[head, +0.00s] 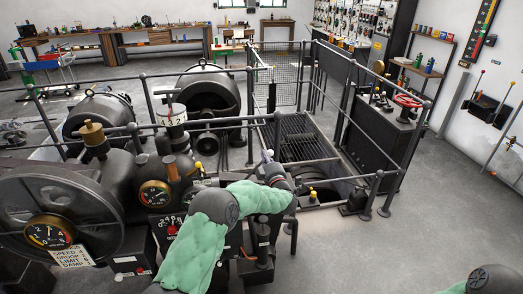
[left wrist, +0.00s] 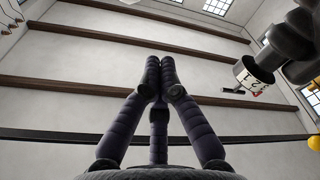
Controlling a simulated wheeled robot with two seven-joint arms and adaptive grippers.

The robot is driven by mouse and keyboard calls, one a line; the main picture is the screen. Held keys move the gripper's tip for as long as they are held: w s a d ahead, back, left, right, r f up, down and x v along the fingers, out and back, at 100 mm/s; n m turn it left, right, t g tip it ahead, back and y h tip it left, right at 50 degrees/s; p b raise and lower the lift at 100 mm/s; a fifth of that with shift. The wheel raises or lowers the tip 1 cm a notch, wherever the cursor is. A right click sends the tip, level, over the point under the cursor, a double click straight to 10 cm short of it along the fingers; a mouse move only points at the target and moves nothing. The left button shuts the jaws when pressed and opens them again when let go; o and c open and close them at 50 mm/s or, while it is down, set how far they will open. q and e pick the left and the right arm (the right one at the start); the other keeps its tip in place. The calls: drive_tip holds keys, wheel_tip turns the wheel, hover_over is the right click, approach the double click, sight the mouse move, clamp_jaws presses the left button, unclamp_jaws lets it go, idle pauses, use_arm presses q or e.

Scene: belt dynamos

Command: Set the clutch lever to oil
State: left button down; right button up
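My left gripper (head: 267,158) is at the end of the green-sleeved arm, above the machine's front right corner, beside the railing. In the left wrist view its dark fingers (left wrist: 160,68) meet at the tips, with nothing visible between them. I cannot make out a clutch lever or an oil mark for certain. A small box with a dark upright handle (head: 263,232) stands just below my left forearm, and a yellow-knobbed part (head: 313,193) is to its right. My right arm shows only at the bottom right; its gripper is out of frame.
The dynamo machine with gauges (head: 154,194) and a large dark wheel (head: 58,215) fills the left. A white drum with red marks (head: 172,115) stands on it, also in the left wrist view (left wrist: 253,75). Railings (head: 385,175) surround a grated pit. The floor at right is clear.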

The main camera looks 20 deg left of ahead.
use_arm(q)
drive_tip(key=shift+v, duration=2)
drive_tip(key=shift+r, duration=0.1)
drive_tip(key=s+d+f+m+g+h+b, duration=0.1)
drive_tip(key=s+d+f+m+g+h, duration=0.2)
drive_tip(key=f, duration=0.7)
drive_tip(key=s+d+f+m+h+b, duration=0.1)
drive_tip(key=s+d+f+m+h, duration=0.3)
drive_tip(key=f, duration=0.7)
drive_tip(key=s+d+f+m+g+h+b, duration=0.1)
drive_tip(key=s+d+f+m+g+h, duration=0.3)
drive_tip(key=f, duration=0.6)
drive_tip(key=s+d+f+m+g+h, duration=0.1)
drive_tip(key=s+f, duration=0.3)
drive_tip(key=s, duration=0.7)
drive_tip(key=s+d+f+g+h+b, duration=0.1)
drive_tip(key=s+f+g, duration=0.3)
drive_tip(key=s, duration=0.6)
drive_tip(key=s+d+f+m+g+h, duration=0.1)
drive_tip(key=s+f, duration=0.4)
drive_tip(key=s, duration=0.6)
drive_tip(key=shift+s+d+m+g+h+b, duration=0.3)
drive_tip(key=shift+d+g+h, duration=0.5)
drive_tip(key=shift+d+g, duration=0.3)
drive_tip(key=shift+d, duration=0.1)
